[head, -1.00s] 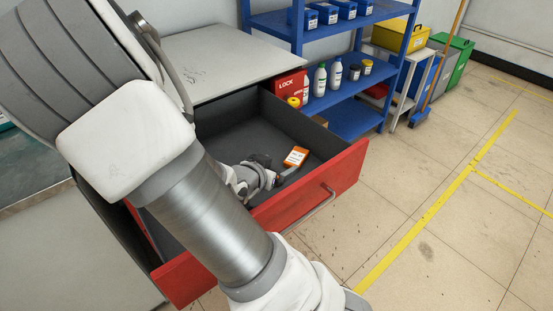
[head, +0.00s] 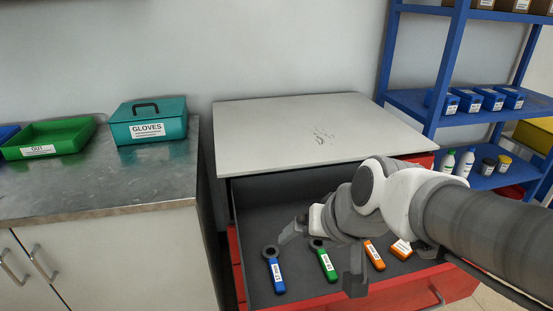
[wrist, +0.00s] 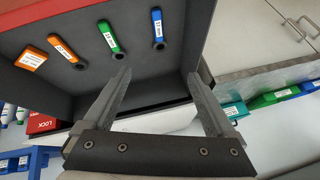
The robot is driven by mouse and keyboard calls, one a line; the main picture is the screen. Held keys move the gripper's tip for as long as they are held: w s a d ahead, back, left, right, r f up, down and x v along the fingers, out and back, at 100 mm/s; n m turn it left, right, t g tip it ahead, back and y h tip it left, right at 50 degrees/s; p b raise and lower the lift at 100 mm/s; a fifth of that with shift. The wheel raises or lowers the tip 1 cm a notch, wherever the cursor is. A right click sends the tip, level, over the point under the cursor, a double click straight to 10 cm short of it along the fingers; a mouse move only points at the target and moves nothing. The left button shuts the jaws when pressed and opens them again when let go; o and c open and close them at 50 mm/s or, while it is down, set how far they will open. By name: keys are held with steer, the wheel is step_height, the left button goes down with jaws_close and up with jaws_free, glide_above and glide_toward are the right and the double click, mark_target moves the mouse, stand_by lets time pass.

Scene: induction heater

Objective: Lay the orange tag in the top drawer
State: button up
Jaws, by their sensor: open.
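The open drawer (head: 262,200) sits just under the light grey top of a red-fronted cabinet. The orange tag (head: 402,248), a short block with a white label, lies on its floor at the right, partly hidden by my arm. It shows whole in the wrist view (wrist: 33,58). A slender orange ring-ended piece (head: 375,256) lies beside it. My gripper (head: 322,258) is open over the drawer, its fingers spread. The wrist view shows nothing between the fingertips (wrist: 159,75), and the tag lies well apart from them.
Green (head: 325,262) and blue (head: 275,270) ring-ended pieces lie in the drawer left of the orange ones. A counter (head: 110,190) with a green tray (head: 50,140) and teal gloves box (head: 150,122) stands left. A blue shelf (head: 410,100) stands right. The cabinet top (head: 290,130) is clear.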

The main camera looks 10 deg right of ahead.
steer(key=s+d+r+n+h, duration=0.1)
steer(key=s+d+r+h, duration=0.1)
steer(key=s, duration=0.5)
steer(key=shift+d+r+n+g, duration=0.3)
steer(key=shift+r+n, duration=0.1)
steer(key=shift+r, duration=0.15)
step_height(320, 180, up, 13)
steer(key=p, duration=1.3)
steer(key=shift+w, duration=0.1)
steer(key=shift+c, duration=0.3)
